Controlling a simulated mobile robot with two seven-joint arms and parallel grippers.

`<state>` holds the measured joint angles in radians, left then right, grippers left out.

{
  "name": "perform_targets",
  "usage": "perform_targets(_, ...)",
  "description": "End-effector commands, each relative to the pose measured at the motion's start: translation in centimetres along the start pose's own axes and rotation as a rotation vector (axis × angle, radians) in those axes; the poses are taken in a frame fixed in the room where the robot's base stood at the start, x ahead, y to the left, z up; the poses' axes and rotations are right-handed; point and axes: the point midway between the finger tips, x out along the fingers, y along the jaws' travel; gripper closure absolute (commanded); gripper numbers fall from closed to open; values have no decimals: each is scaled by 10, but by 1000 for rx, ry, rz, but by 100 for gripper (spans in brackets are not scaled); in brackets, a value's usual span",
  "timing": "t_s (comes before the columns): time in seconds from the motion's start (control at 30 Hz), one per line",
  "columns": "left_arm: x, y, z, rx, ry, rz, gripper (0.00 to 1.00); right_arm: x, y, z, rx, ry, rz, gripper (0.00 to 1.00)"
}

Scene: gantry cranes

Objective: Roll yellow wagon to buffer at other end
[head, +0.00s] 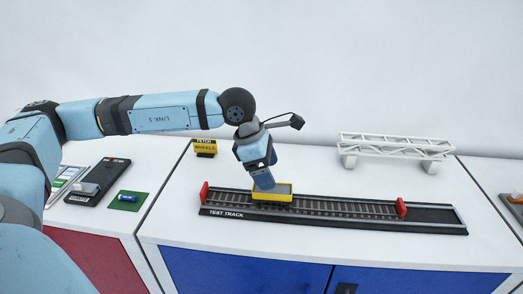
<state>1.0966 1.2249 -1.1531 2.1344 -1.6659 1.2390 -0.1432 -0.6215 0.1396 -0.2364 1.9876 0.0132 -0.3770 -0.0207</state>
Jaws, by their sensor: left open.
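The yellow wagon (272,193) stands on the dark test track (335,213), on its left part. Red buffers stand on the track: one at the left end (204,192) and one nearer the right end (401,208). The wagon is much closer to the left buffer and apart from it. My left gripper (265,185) points down at the wagon from above and behind. It is open, and its fingertips are at the wagon's top; I cannot tell whether they touch it. My right gripper is not in view.
A white truss bridge (395,147) stands behind the track at the right. A yellow sign (205,147) stands behind at the left. A green board (128,201) and a dark device (98,182) lie on the left cabinet. The white top before the track is clear.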

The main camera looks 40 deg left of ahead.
Motion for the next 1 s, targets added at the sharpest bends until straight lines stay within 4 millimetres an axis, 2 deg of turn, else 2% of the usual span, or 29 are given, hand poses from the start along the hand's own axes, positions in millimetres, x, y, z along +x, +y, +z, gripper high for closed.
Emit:
perform_targets(0.2, 42, -1, 1, 1, 0, -4, 21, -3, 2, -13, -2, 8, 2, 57)
perform_targets(0.4, 70, 0, 1, -1, 0, -3, 21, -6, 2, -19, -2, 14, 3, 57)
perform_targets(0.6, 81, 0, 0, 0, -1, 0, 21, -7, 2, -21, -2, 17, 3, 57)
perform_targets(0.87, 82, 0, 0, 0, -1, -1, 21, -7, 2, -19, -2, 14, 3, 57)
perform_targets(1.0, 82, 0, 0, 0, -1, -1, 53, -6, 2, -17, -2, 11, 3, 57)
